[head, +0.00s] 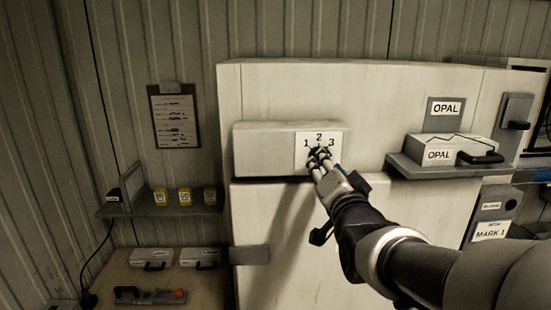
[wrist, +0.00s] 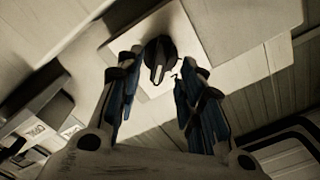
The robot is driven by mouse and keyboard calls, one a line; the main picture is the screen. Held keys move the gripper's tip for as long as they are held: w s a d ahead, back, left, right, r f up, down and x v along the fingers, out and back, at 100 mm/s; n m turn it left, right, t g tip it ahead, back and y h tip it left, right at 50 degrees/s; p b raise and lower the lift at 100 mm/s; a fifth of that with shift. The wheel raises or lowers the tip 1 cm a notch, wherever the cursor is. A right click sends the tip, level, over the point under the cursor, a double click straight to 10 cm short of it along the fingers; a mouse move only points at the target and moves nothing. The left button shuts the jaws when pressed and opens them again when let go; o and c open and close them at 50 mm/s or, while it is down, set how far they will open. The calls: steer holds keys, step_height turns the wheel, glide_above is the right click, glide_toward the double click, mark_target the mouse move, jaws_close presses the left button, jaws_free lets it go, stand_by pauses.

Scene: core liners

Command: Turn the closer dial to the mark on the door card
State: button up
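The dial is a dark knob on a white plate (head: 304,139) marked 1, 2 and 3, on the front of a pale box (head: 262,149). In the wrist view the dial (wrist: 158,60) shows with a lighter pointer bar. My gripper (head: 320,156) is at the plate and hides most of the dial in the head view. In the wrist view my gripper (wrist: 162,70) has its fingers apart, one on each side of the dial; I cannot tell whether they touch it. A card (head: 491,230) reading "MARK 1" hangs at the right.
A shelf (head: 402,166) at the right holds a case (head: 450,148) labelled OPAL, below an OPAL sign (head: 446,108). A clipboard (head: 174,117) hangs on the left wall. A shelf (head: 137,211) with yellow containers (head: 185,197) stands at the left, above a bench with cases.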

steer(key=shift+w, duration=1.25)
jaws_close()
